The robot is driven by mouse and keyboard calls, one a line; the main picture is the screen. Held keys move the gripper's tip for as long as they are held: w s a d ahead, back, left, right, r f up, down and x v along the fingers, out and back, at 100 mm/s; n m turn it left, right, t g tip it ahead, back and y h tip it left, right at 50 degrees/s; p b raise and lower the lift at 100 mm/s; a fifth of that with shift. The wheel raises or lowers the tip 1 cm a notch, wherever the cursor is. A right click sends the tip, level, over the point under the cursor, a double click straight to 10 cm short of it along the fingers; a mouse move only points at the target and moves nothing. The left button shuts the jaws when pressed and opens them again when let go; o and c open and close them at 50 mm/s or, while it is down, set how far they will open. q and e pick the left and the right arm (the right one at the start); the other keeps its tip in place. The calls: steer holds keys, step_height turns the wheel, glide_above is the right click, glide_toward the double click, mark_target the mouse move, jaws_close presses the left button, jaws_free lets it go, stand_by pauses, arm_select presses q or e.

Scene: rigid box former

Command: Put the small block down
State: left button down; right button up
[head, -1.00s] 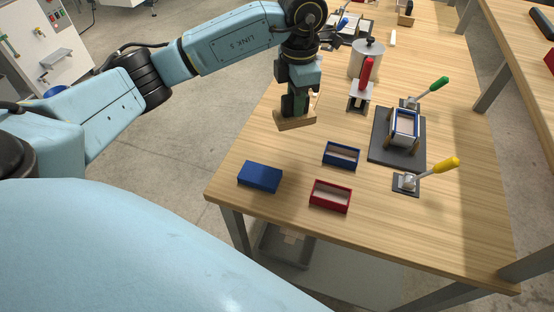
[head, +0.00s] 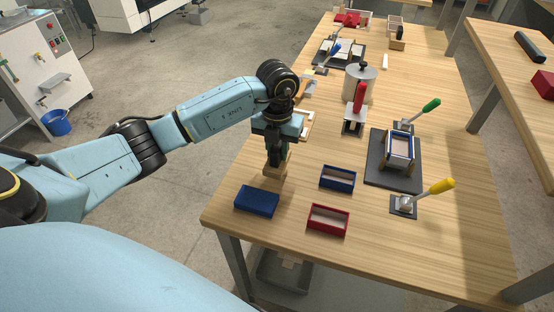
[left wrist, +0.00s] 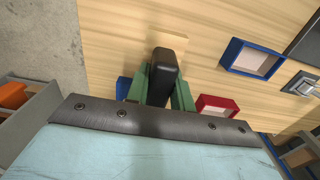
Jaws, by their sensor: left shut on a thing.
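The small block (head: 273,171) is pale wood and shows just under my left gripper (head: 279,158) in the head view. My left gripper is shut on it, pointing down. The block is low over the left part of the table, just behind the closed blue box (head: 257,201). I cannot tell whether it touches the table top. In the left wrist view, the green fingers of my left gripper (left wrist: 158,88) and a black part hide most of the block (left wrist: 170,41). My right gripper is not in view.
An open blue box (head: 338,178) and an open red box (head: 328,219) stand to the right. Beyond are a dark plate (head: 376,170) with a box former, yellow-handled (head: 440,187) and green-handled clamps, and a metal pot (head: 360,82). The wooden table (head: 420,255) is clear at its front right.

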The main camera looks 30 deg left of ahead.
arm_select(q)
steer(key=shift+f, duration=1.7)
steer(key=shift+f, duration=0.15)
steer(key=c, duration=1.2)
jaws_free()
step_height(320, 180, up, 12)
steer(key=shift+r, duration=0.2)
